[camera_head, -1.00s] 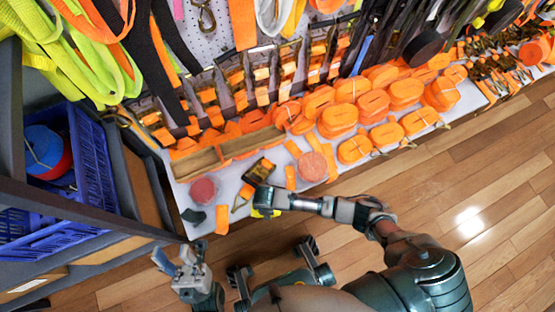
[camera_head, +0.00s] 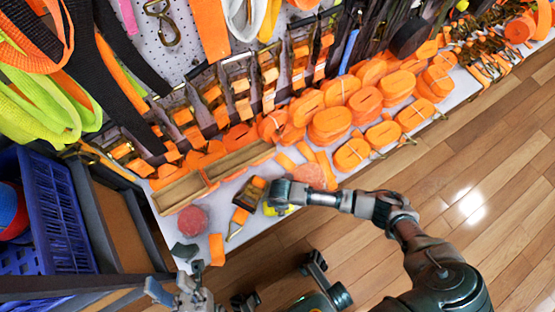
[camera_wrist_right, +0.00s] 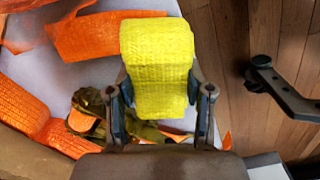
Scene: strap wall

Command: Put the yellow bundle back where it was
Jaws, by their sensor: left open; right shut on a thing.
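The yellow bundle (camera_wrist_right: 158,55) is a woven, rolled strap, seen large in the right wrist view. My right gripper (camera_wrist_right: 160,110) is shut on it, with one finger on each side. In the head view my right gripper (camera_head: 280,197) is over the front of the white shelf, and only a sliver of the yellow bundle (camera_head: 278,210) shows under it. Whether the bundle touches the shelf cannot be told. My left gripper (camera_head: 178,287) is open and empty at the bottom left, in front of the shelf and partly cut off.
The white shelf (camera_head: 222,192) carries many orange strap rolls (camera_head: 332,122), a shallow brown tray (camera_head: 238,160) and two reddish discs (camera_head: 193,220). A buckle with orange strap (camera_head: 250,192) lies beside my right gripper. A blue crate (camera_head: 62,215) stands at the left.

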